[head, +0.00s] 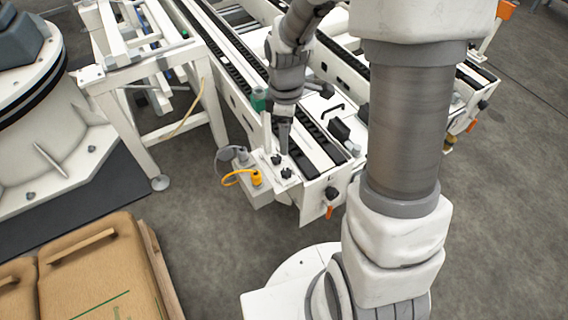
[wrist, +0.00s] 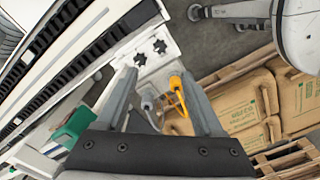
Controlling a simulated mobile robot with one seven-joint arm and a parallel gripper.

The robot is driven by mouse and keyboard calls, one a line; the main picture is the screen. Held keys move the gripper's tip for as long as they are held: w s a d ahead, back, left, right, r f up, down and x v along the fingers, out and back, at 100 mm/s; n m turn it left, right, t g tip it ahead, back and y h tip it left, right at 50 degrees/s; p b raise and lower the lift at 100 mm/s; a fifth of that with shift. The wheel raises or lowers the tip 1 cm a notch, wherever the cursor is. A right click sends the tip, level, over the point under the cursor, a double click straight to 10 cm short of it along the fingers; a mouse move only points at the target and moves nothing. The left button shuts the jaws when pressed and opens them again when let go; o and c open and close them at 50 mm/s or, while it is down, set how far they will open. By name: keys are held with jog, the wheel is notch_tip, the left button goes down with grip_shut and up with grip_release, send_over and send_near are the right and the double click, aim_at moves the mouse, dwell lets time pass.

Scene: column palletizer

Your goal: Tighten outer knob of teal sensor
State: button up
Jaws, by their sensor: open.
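The teal sensor (head: 258,98) is at the conveyor's left side, partly behind my wrist in the head view. It also shows at the lower left of the wrist view (wrist: 72,128). Two black star-shaped knobs sit on a white plate at the conveyor's end: one (head: 276,159) farther back and one (head: 286,173) nearer the front. Both show beyond my fingertips in the wrist view, one at left (wrist: 140,58) and one at right (wrist: 160,45). I cannot tell which is the outer one. My gripper (wrist: 155,76) is open, pointing down near the knobs, with nothing seen gripped.
A yellow connector with its cable (head: 256,179) and a grey connector (head: 241,155) stand beside the plate. A white frame table (head: 140,70) stands at left. Brown sacks (head: 100,265) lie at lower left. Grey floor (head: 220,235) is clear in front of the conveyor.

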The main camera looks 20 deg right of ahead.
aim_at(286, 171)
notch_tip(286, 171, down, 14)
jog(key=b, duration=0.4)
jog(key=shift+b, duration=0.35)
grip_shut()
